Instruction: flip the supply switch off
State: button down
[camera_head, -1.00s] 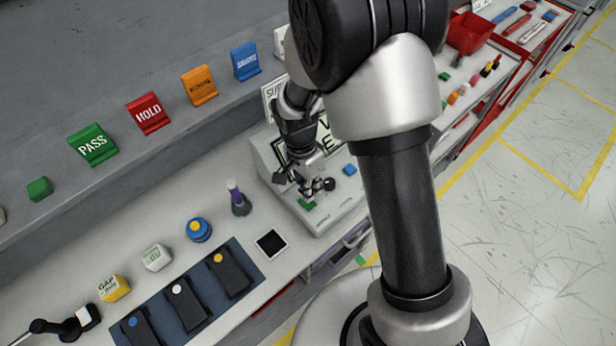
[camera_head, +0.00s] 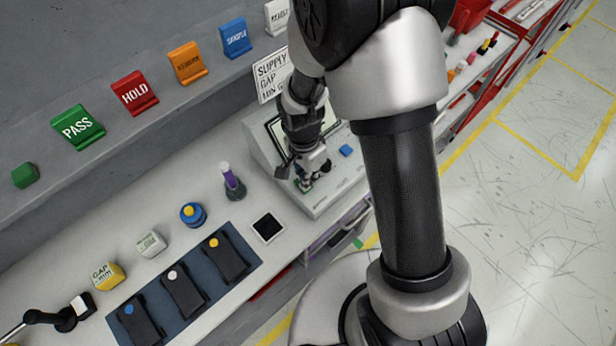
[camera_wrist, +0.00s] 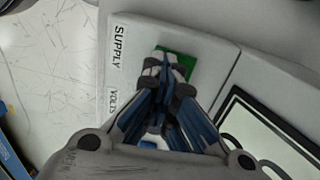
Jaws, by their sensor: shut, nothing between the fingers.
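The supply switch is a green piece (camera_wrist: 188,66) beside the label SUPPLY (camera_wrist: 117,47) on a pale grey console (camera_head: 322,207). My gripper (camera_wrist: 168,62) is shut and empty, with its fingertips in front of the green piece in the wrist view. The fingertips hide part of the switch, so I cannot tell its position or whether they touch it. In the head view my gripper (camera_head: 303,183) is low over the console's front left part, with only a little green showing by it.
A dark-framed screen (camera_wrist: 275,150) lies beside the switch area. A blue button (camera_head: 346,150) is to the right on the console. A supply sign (camera_head: 271,76) stands behind.

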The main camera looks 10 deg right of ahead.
jog(key=shift+w, duration=0.1)
jog(key=shift+w+a, duration=0.55)
jog(key=shift+w, duration=0.05)
jog(key=shift+d+r, duration=0.1)
jog(key=shift+r, duration=0.1)
jog(key=shift+r+p, duration=0.3)
jog(key=shift+p, duration=0.05)
notch_tip(320, 180, up, 13)
jog(key=p, duration=0.4)
jog(key=shift+w, duration=0.2)
jog(key=shift+r, duration=0.1)
